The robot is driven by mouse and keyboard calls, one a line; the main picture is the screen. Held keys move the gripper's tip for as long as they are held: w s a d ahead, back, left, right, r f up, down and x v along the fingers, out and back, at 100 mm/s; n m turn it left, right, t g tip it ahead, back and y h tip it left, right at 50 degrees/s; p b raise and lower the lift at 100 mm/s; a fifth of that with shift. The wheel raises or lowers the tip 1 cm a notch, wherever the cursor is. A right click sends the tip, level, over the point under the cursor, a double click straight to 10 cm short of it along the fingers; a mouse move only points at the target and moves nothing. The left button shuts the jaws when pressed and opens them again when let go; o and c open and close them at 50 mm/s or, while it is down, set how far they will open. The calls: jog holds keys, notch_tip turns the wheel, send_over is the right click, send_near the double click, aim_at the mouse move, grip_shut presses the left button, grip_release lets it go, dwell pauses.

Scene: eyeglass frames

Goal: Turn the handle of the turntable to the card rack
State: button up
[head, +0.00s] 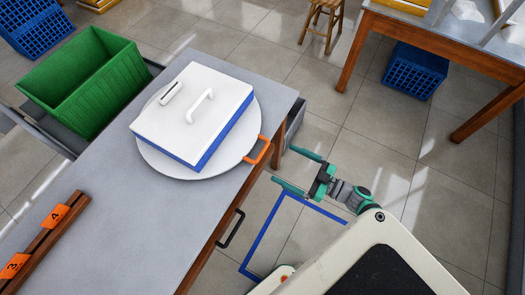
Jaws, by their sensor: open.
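A round white turntable (236,148) lies on the grey table, with a white-topped blue box (195,110) on it. Its orange loop handle (262,152) sticks out at the right side, over the table's edge. The card rack (42,243) is a brown wooden strip at the lower left of the table, with orange cards marked 3 and 4. The handle points away from the rack. My gripper (285,166) is open and empty, off the table's right side. Its two teal fingers point left toward the orange handle, a short gap from it.
A green bin (82,72) stands beyond the table's left side. A black drawer handle (230,228) juts from the table's front. A grey box (292,122) is by the table's far right end. A wooden table and blue crate (415,72) stand upper right. Floor between is clear.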

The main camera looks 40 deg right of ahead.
aim_at(262, 151)
jog(key=x, duration=1)
jog(key=shift+w, duration=0.35)
